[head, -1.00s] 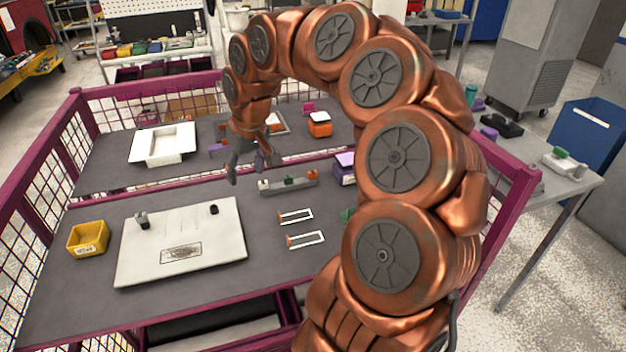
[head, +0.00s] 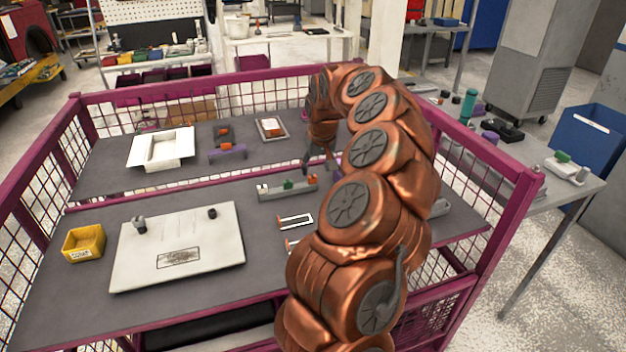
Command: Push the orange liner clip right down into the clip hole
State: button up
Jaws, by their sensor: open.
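Small orange pieces show in several places in the head view, and I cannot tell which is the liner clip. One orange piece (head: 312,178) is at the right end of a grey rail (head: 275,193), near a green piece (head: 288,183). Other orange bits mark the ends of white outlines (head: 295,221). A pale padded panel (head: 150,270) lies at front left with a grey upright piece (head: 139,225) and a small black piece (head: 212,212). No clip hole can be made out. My gripper (head: 319,163) is open, apparently empty, above and behind the rail's right end.
A yellow bin (head: 84,242) stands left of the panel. A white tray (head: 136,152), a purple bracket (head: 227,153) and a grey tray (head: 262,121) are on the rear shelf. A purple mesh frame (head: 180,88) surrounds the work area. My arm hides the right side.

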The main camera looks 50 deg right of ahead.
aim_at(313, 176)
jog(key=x, duration=0.1)
jog(key=p+x, duration=0.1)
jog(key=x, duration=0.3)
jog(key=shift+w+a+r, duration=0.1)
jog(key=shift+w+a, duration=0.05)
jog(key=shift+w, duration=0.1)
jog(key=c, duration=0.9)
